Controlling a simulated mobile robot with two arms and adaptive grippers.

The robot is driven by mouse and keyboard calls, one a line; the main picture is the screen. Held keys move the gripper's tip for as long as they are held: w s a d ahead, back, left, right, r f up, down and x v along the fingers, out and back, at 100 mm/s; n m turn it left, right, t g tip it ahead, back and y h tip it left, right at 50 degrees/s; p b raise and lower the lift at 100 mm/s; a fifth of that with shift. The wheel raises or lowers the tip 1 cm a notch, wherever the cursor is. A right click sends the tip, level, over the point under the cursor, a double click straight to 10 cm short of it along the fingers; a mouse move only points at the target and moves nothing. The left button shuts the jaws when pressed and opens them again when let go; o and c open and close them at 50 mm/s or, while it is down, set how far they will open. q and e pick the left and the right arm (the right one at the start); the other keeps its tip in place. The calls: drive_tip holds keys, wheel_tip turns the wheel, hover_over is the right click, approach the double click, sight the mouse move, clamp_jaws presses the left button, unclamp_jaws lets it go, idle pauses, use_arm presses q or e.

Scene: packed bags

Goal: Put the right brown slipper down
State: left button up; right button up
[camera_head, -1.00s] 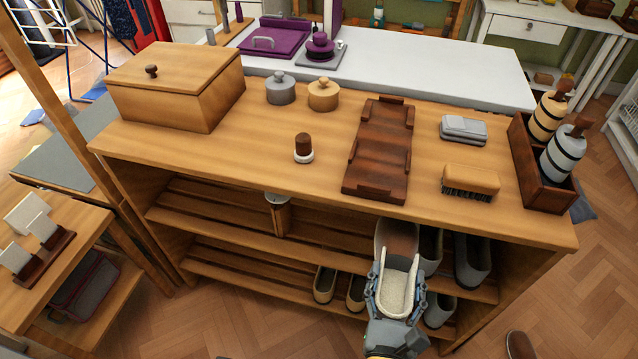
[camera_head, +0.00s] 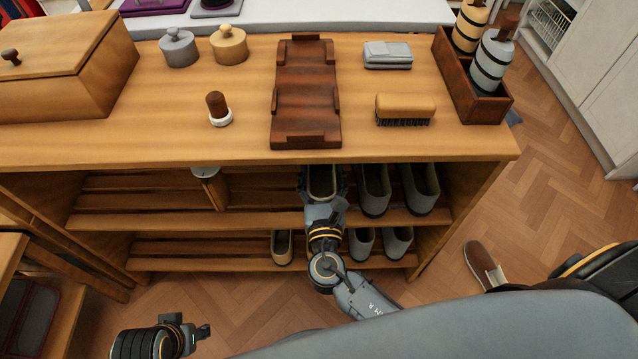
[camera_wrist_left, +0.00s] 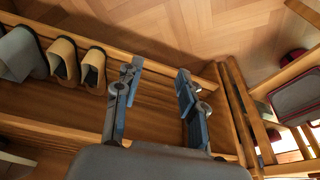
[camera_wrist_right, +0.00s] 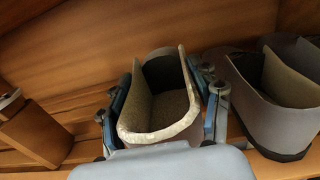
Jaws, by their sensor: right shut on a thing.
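My right gripper (camera_head: 323,197) is shut on a slipper (camera_head: 321,180), with a finger on each side. The slipper is inside the rack's upper shelf level, left of two grey slippers, with its opening towards me. In the right wrist view the slipper (camera_wrist_right: 165,105) has a pale worn rim and a grey-brown lining; its outer colour is hard to tell in the shade. Whether its sole rests on the slats is hidden. A brown slipper (camera_head: 480,262) lies on the floor at right. My left gripper (camera_head: 190,333) is open and empty, low at the left.
Grey slippers (camera_head: 374,190) stand close right of the held one. The tabletop (camera_head: 230,142) is close above. On the lower shelf are a tan slipper (camera_head: 282,247) and grey slippers (camera_head: 396,242).

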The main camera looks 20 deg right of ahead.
sight(320, 181)
drive_tip(key=shift+w+f+b, duration=0.35)
drive_tip(key=shift+w+f, duration=0.5)
drive_tip(key=shift+f, duration=0.15)
drive_tip(key=shift+f+b, duration=0.5)
drive_tip(key=shift+f, duration=0.4)
use_arm(q)
drive_tip(key=v, duration=0.4)
drive_tip(key=shift+s+a+r, duration=0.1)
drive_tip(key=shift+r, duration=0.3)
use_arm(e)
drive_tip(key=shift+f, duration=0.55)
drive_tip(key=o, duration=1.5)
drive_tip(key=shift+f+b, duration=0.1)
drive_tip(key=shift+b, duration=0.2)
drive_tip(key=shift+o, duration=0.2)
